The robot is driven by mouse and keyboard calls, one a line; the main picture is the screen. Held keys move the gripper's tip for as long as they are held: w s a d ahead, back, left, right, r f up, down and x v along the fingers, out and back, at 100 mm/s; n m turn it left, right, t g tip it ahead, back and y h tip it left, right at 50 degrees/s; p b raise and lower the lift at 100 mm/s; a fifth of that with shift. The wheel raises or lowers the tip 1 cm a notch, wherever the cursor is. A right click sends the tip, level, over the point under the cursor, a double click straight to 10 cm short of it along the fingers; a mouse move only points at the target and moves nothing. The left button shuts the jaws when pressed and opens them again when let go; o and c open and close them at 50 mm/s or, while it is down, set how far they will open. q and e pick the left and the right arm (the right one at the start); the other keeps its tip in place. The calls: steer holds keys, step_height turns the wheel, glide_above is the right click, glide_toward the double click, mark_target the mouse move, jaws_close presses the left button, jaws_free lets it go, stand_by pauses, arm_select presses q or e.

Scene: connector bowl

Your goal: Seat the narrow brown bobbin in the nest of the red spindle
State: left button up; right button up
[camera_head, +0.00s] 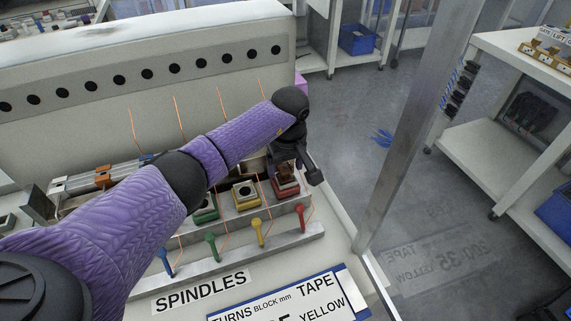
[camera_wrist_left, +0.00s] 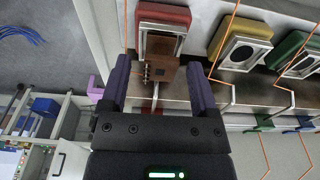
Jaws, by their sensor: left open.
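The red spindle (camera_head: 285,190) is the rightmost of the spindle row. The brown bobbin (camera_head: 288,171) is at its top, partly hidden by my gripper. In the left wrist view the bobbin (camera_wrist_left: 162,69) overlaps the near end of the metal-framed nest of the red spindle (camera_wrist_left: 164,14). I cannot tell whether it sits fully down in the nest. My left gripper (camera_head: 300,168) is open over the red spindle. My right gripper is not in view.
Yellow (camera_head: 246,203) and green (camera_head: 206,214) spindles stand left of the red one. Thin orange wires rise along the row. Coloured pegs, the red one (camera_head: 301,217) included, line the front rail. Open floor (camera_head: 400,180) lies to the right, past a metal post (camera_head: 410,120).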

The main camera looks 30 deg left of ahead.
arm_select(q)
step_height(320, 180, up, 12)
steer(key=s+d+p, duration=0.1)
steer(key=p, duration=0.1)
